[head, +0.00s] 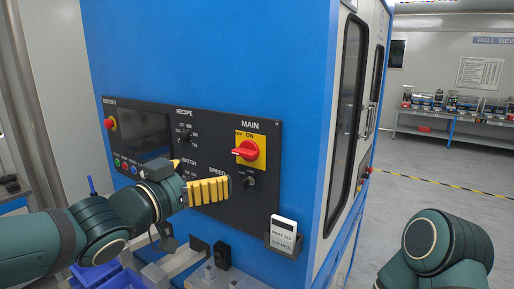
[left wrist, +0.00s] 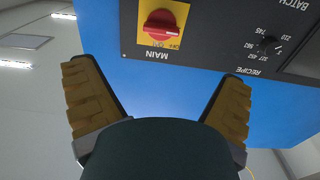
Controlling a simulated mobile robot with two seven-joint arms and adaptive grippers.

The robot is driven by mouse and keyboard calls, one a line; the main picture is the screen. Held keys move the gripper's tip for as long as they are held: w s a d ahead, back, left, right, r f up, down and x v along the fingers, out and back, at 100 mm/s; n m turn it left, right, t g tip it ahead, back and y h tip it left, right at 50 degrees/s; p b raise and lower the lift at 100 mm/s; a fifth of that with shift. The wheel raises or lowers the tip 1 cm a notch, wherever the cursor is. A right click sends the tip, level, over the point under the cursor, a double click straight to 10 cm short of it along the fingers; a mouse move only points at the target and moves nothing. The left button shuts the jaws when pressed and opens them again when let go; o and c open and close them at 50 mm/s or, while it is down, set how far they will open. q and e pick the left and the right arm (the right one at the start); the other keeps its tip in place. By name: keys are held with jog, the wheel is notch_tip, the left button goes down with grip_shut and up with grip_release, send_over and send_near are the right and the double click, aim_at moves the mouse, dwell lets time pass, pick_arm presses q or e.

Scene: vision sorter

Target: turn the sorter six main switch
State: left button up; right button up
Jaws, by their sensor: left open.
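The main switch (head: 246,151) is a red rotary handle on a yellow plate at the right of the black control panel (head: 215,128). Its handle lies roughly sideways; OFF and ON are printed above it. In the left wrist view the switch (left wrist: 162,25) appears upside down at the top. My left gripper (head: 210,191) has yellow ribbed fingers and is in front of the panel, lower and left of the switch. In the left wrist view the gripper (left wrist: 157,80) is open and empty, with the switch beyond the fingertips. My right gripper is out of view; only its arm shows.
The panel also has recipe (head: 184,136) and speed (head: 249,182) knobs, a screen (head: 143,133) and a red emergency button (head: 110,124). A card holder (head: 283,236) sticks out below the switch. Blue bins (head: 105,275) stand below my left arm. Open floor lies right.

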aim_at(241, 155)
pick_arm(q)
jog(key=x, duration=1.3)
jog(key=shift+w+d+f, duration=0.1)
jog(key=shift+w, duration=0.15)
jog(key=shift+c, duration=0.2)
jog(key=c, duration=1.2)
